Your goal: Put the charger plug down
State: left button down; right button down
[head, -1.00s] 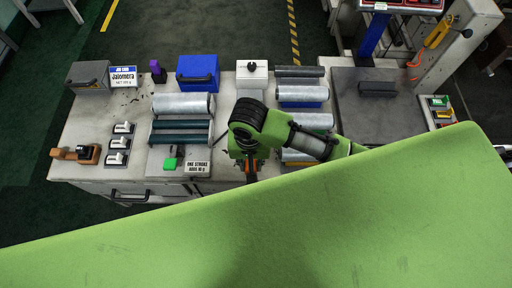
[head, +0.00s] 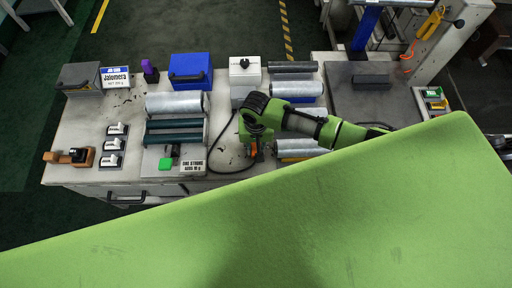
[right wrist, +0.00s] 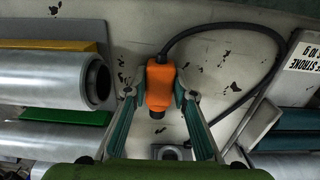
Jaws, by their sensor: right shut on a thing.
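The charger plug (right wrist: 160,86) is orange with a dark round end and a black cable (right wrist: 222,28) that curves to the right. My right gripper (right wrist: 160,92) is shut on it, one finger on each side. In the head view the right gripper (head: 252,148) hangs over the front part of the white worktable (head: 222,158), and a little of the orange plug shows under it. I cannot tell whether the plug touches the tabletop. My left gripper is not in view.
Grey rollers (head: 296,115) lie close to the right of the gripper. More rollers (head: 174,103) and a "one stroke" sign (head: 193,167) are to its left. A white box (head: 244,70) and a blue box (head: 190,70) stand behind. Bare tabletop lies around the plug.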

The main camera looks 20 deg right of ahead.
jog(key=shift+f, duration=0.15)
jog(key=c, duration=1.7)
grip_release()
notch_tip(320, 180, up, 12)
jog(key=shift+r+p, duration=0.2)
jog(key=shift+p, duration=0.15)
jog(key=shift+s, duration=0.1)
